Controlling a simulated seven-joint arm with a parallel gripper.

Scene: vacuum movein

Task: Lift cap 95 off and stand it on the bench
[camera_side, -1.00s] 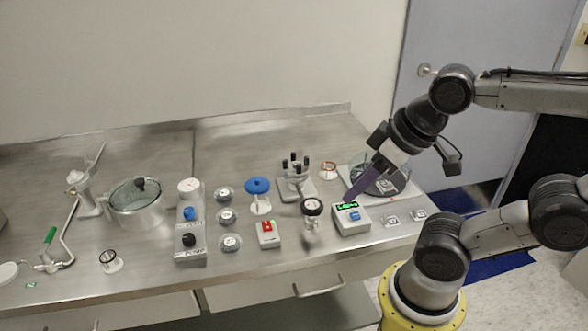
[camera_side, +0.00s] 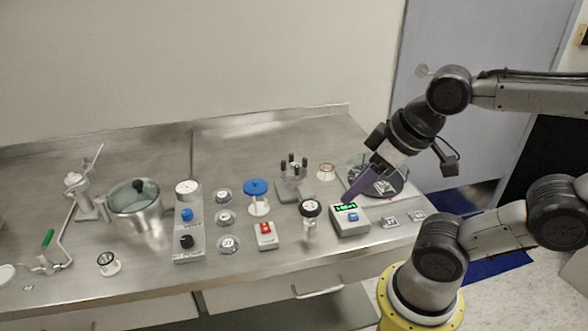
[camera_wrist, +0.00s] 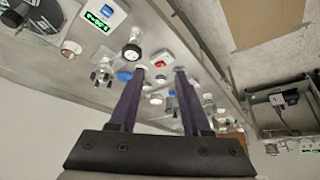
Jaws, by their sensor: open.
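Several small, round, light-topped pieces with dark markings stand in a column on the bench: one at the back (camera_side: 223,195), one in the middle (camera_side: 225,217) and one in front (camera_side: 228,244). Their markings are too small to read, so I cannot tell which piece, if any, is cap 95. My gripper (camera_side: 348,199) has long purple fingers and points down and left above the bench's right part, near the box with a green display (camera_side: 350,219). In the wrist view my gripper (camera_wrist: 160,69) has its fingers apart with nothing held between them.
The steel bench (camera_side: 285,270) also holds a lidded pot (camera_side: 137,213), a gauge-and-knob panel (camera_side: 188,228), a blue-topped stand (camera_side: 256,188), a red-button box (camera_side: 265,236), a black-rimmed dial (camera_side: 310,209) and a pronged fixture (camera_side: 292,178). The bench's back middle is clear.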

